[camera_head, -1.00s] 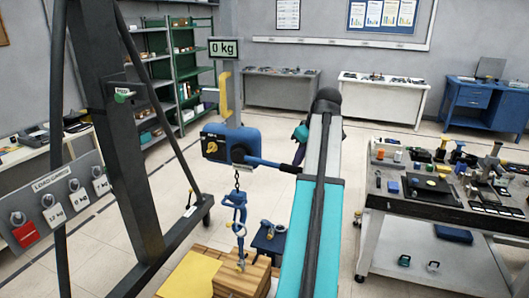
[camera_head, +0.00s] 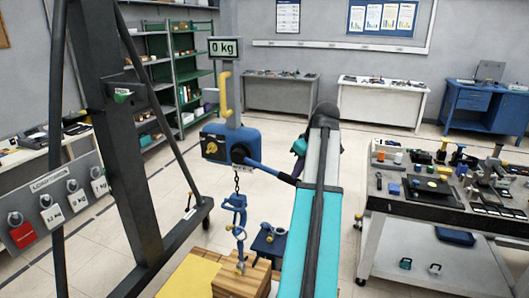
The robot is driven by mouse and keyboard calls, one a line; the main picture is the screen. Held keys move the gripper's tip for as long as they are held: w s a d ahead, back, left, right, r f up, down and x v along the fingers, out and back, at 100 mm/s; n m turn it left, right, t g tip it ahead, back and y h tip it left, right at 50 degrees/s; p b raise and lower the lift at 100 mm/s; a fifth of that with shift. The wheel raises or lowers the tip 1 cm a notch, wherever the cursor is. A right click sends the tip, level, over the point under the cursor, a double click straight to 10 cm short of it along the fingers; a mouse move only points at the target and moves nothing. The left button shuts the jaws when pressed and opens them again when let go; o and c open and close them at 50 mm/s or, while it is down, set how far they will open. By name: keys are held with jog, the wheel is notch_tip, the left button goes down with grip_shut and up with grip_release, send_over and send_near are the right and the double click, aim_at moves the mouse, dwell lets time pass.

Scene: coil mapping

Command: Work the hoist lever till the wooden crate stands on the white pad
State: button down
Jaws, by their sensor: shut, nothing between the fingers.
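A blue hook (camera_head: 236,215) hangs on the chain above the wooden crate (camera_head: 241,283), at the bottom edge. I cannot tell whether the crate rests on something. I cannot make out the white pad. My teal arm covers the area right of the crate. My gripper's fingers are hidden behind the arm, so their contact with the lever cannot be seen.
A display (camera_head: 224,47) reads 0 kg. A dark frame (camera_head: 118,130) stands at left, with a panel of weights (camera_head: 62,205). A yellow sheet (camera_head: 188,277) lies left of the crate. A cluttered workbench (camera_head: 440,205) stands at right. Open floor lies behind the hoist.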

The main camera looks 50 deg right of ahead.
jog(key=shift+f, duration=0.5)
notch_tip(320, 180, up, 8)
jog(key=p, duration=0.4)
jog(key=shift+s, duration=0.15)
notch_tip(320, 180, up, 10)
jog(key=w+p, duration=0.2)
jog(key=shift+a, duration=0.25)
jog(key=shift+w+f, duration=0.1)
jog(key=shift+f, duration=0.05)
dwell(0.4)
